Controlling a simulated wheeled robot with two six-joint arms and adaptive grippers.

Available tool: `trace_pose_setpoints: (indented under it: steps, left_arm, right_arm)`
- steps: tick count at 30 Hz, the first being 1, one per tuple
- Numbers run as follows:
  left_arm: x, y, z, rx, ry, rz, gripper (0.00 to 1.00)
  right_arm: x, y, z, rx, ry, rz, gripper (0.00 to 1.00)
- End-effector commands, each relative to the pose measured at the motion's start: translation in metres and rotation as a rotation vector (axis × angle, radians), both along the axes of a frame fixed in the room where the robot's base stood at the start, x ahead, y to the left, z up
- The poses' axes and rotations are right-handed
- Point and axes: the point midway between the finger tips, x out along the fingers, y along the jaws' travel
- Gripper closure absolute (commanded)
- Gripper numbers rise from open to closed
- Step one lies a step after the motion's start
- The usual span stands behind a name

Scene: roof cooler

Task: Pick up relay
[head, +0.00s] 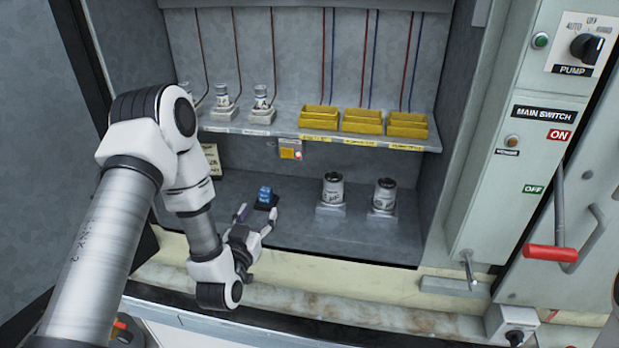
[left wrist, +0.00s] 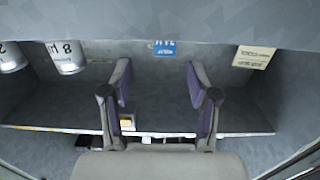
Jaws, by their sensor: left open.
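A small blue block, which looks like the relay (head: 265,194), sits on a dark base on the cabinet floor, left of two cans. It also shows as a blue, white-marked patch, likely the same relay (left wrist: 164,48), at the top middle of the left wrist view. My left gripper (head: 256,216) is open and empty, low in the cabinet, just in front of the relay. Its two fingers (left wrist: 160,78) are spread on either side of the relay's line in the left wrist view, apart from it. My right gripper is not in view.
Two white cans (head: 333,190) (head: 384,195) stand on bases to the right. Above is a shelf (head: 285,132) with yellow bins (head: 362,122) and small cans (head: 261,97). A red-handled lever (head: 551,253) is at the right. The floor between relay and cans is clear.

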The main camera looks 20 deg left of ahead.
Motion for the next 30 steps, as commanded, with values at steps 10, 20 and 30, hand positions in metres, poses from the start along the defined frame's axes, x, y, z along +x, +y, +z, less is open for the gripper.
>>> trace_pose_setpoints:
  steps: [10,20,30]
  left_arm:
    - [0.038,0.013,0.01,0.006,-0.02,0.007,0.4]
    - [0.077,0.023,0.007,0.004,-0.018,0.006,0.4]
    - [0.076,0.023,0.006,0.004,-0.017,0.006,1.0]
  right_arm:
    - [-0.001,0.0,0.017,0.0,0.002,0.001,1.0]
    - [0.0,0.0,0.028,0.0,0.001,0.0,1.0]
    - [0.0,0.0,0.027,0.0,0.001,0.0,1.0]
